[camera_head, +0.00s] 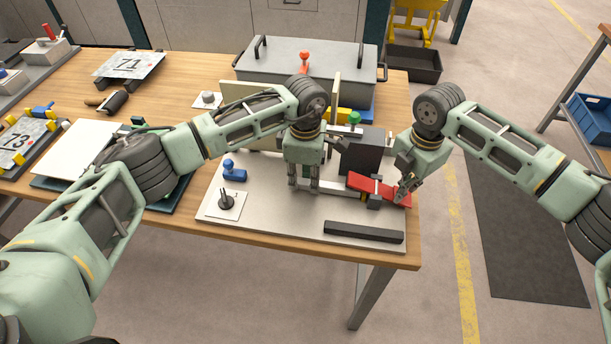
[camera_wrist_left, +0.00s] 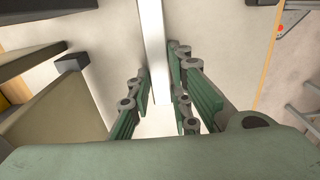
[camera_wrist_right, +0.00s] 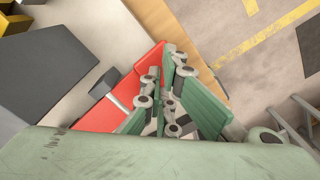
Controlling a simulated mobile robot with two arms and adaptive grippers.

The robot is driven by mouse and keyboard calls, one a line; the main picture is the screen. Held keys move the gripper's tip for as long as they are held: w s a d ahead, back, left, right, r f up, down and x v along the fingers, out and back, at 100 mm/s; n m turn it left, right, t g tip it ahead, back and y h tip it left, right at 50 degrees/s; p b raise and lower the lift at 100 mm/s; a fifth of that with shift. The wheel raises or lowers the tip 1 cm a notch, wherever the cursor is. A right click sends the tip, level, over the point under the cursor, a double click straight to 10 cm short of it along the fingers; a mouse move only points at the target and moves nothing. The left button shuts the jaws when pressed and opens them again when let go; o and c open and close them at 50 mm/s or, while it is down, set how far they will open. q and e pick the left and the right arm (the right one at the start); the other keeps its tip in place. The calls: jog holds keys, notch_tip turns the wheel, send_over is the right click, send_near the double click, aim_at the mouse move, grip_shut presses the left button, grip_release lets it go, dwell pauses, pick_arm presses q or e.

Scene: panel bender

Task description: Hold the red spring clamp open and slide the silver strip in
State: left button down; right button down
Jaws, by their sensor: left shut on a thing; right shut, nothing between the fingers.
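The red spring clamp (camera_head: 362,184) is at the right side of the light work board; it also shows in the right wrist view (camera_wrist_right: 103,117). My right gripper (camera_head: 403,196) is shut and empty, its fingertips at the right end of the clamp's red lever. Whether it presses the lever, and how far the clamp is open, I cannot tell. My left gripper (camera_head: 303,186) is shut on the silver strip (camera_wrist_left: 152,45), low over the board. The strip (camera_head: 333,188) points right, towards the clamp; its far end is hidden from me.
A dark bar (camera_head: 363,232) lies along the board's front. A dark grey block (camera_head: 366,152) stands behind the clamp. A blue toggle (camera_head: 234,170) and a black knob (camera_head: 228,200) are on the left. A lidded grey box (camera_head: 330,60) is at the back.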

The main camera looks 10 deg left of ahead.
jog(key=shift+s+a+f, duration=0.1)
jog(key=shift+s+f, duration=0.05)
pick_arm(q)
jog(key=c, duration=1.5)
grip_release()
jog(key=shift+c, duration=0.2)
jog(key=shift+r, duration=4.05)
jog(key=shift+f, duration=0.1)
pick_arm(e)
jog(key=shift+r, duration=4.65)
